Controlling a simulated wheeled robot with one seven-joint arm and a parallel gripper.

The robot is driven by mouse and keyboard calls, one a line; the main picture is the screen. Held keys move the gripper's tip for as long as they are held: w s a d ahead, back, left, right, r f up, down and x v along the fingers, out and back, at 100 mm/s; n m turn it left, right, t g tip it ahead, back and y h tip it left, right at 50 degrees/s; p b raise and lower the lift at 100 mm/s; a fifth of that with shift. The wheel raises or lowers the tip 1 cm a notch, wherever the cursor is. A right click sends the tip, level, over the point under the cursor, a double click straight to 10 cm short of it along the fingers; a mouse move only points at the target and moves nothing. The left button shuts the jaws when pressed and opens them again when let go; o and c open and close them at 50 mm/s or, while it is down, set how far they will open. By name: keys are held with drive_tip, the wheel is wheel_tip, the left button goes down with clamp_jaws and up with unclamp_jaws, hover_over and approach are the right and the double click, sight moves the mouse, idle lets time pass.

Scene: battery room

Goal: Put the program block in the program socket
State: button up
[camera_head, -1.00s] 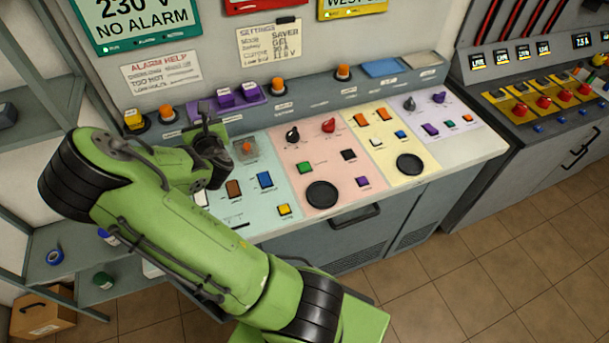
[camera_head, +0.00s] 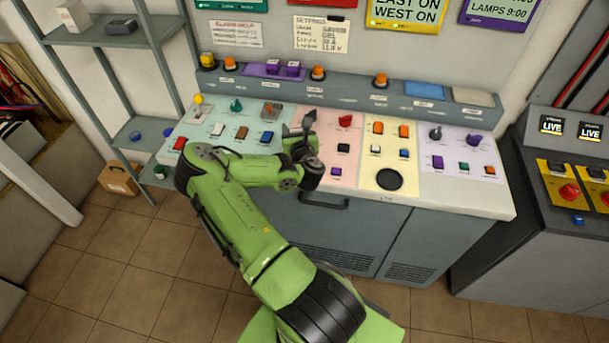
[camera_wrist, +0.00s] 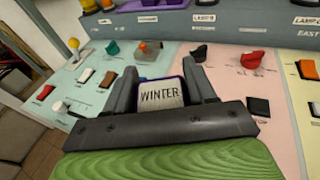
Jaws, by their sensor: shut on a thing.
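My gripper (camera_head: 300,124) is over the console, near the line between the pale green and pink panels. In the wrist view my gripper (camera_wrist: 160,80) is shut on a block (camera_wrist: 160,97) with a purple edge and a pale face reading "WINTER". The block sits between the two dark fingers. In the head view I cannot make it out behind the gripper. I cannot tell which place is the program socket.
Knobs and switches stand around my gripper: a red knob (camera_head: 345,121), a teal knob (camera_head: 236,105) and a covered orange button (camera_head: 271,110). Orange lamps (camera_head: 318,73) line the back ledge. A shelf (camera_head: 120,32) stands left; floor in front is clear.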

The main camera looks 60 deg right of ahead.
drive_tip(key=f+b, duration=0.7)
drive_tip(key=f, duration=0.3)
drive_tip(key=shift+w+f+b, duration=0.2)
drive_tip(key=shift+b, duration=0.1)
drive_tip(key=shift+f, duration=0.1)
drive_tip(key=o, duration=1.1)
drive_tip(key=shift+c, duration=0.2)
drive_tip(key=shift+s+r, duration=0.1)
drive_tip(key=shift+r, duration=0.2)
drive_tip(key=v, duration=1.2)
